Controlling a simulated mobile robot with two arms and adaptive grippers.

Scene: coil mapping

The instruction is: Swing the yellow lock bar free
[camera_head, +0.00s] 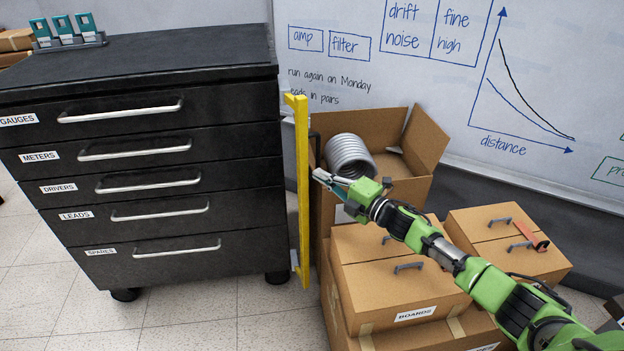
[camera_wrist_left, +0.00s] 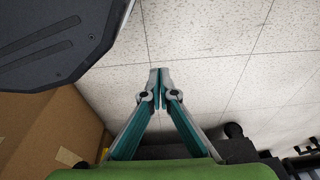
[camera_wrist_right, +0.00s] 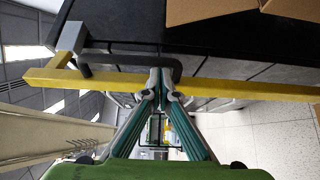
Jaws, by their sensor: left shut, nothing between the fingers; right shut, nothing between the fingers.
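The yellow lock bar (camera_head: 303,190) stands upright along the right front edge of the black drawer cabinet (camera_head: 150,150). In the right wrist view the bar (camera_wrist_right: 230,88) runs across the picture, with a dark handle (camera_wrist_right: 120,60) on it. My right gripper (camera_head: 318,174) is shut and empty, just right of the bar. In the right wrist view its fingertips (camera_wrist_right: 160,78) overlap the handle and the bar; I cannot tell whether they touch. My left gripper (camera_wrist_left: 157,75) is shut and empty, seen only in its own wrist view, with floor tiles behind it.
An open cardboard box (camera_head: 425,140) with a metal coil (camera_head: 348,156) stands behind my right gripper. Closed boxes, one labelled BOARDS (camera_head: 365,262), sit below my right arm. A whiteboard (camera_head: 450,80) is behind. The floor (camera_head: 210,305) before the cabinet is clear.

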